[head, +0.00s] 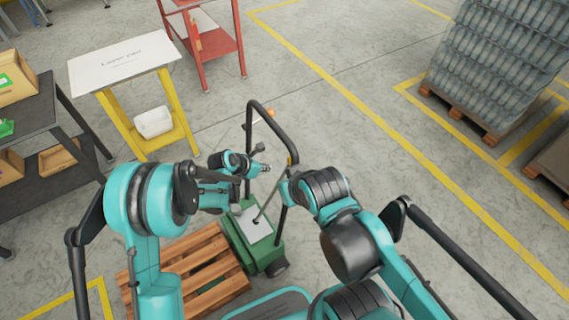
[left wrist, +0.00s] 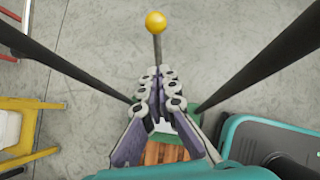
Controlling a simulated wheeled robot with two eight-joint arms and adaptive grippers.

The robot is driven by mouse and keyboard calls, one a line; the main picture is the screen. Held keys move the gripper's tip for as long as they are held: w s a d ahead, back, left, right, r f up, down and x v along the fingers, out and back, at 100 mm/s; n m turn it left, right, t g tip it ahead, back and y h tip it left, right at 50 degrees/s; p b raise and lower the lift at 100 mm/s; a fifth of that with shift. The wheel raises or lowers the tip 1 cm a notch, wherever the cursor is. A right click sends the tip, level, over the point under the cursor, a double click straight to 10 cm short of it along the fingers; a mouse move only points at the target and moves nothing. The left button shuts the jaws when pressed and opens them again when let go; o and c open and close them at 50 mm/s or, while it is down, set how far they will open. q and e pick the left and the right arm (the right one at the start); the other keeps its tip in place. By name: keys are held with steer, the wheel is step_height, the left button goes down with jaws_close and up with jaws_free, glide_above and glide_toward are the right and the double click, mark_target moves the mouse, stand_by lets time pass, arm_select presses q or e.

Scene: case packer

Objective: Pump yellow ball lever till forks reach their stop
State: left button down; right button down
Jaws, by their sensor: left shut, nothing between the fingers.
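The yellow ball (left wrist: 156,22) tops a thin upright lever in the left wrist view, just beyond my left fingertips. My left gripper (left wrist: 160,75) has its fingers together and empty; a gap shows between it and the ball. In the head view, my left gripper (head: 264,168) is by the black frame of the green lift truck (head: 277,250). A thin rod rises from the truck's pale top plate. I cannot make out the ball for certain in the head view. The forks are hidden. My right arm is folded to the right of the truck, its gripper not visible.
A wooden pallet (head: 205,270) lies left of the truck. The black frame (head: 271,107) stands around the lever, with a bar on either side. A yellow stand (head: 128,115) and a dark shelf (head: 50,150) are at the left.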

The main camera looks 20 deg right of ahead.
arm_select(q)
steer(key=b, duration=0.4)
glide_toward(289, 164)
step_height(289, 164, down, 4)
steer(key=d, duration=0.2)
steer(key=w, duration=0.1)
steer(key=shift+w+d+f+b, duration=0.15)
steer(key=shift+d+f+b, duration=0.15)
steer(key=shift+d+b, duration=0.1)
steer(key=shift+w+d, duration=0.2)
steer(key=shift+d, duration=0.15)
steer(key=shift+y, duration=0.8)
steer(key=d+f, duration=0.1)
steer(key=d, duration=0.2)
steer(key=d+f, duration=0.1)
steer(key=d, duration=0.1)
steer(key=shift+w+f+b, duration=0.3)
steer(key=shift+b, duration=0.1)
steer(key=shift+r, duration=0.1)
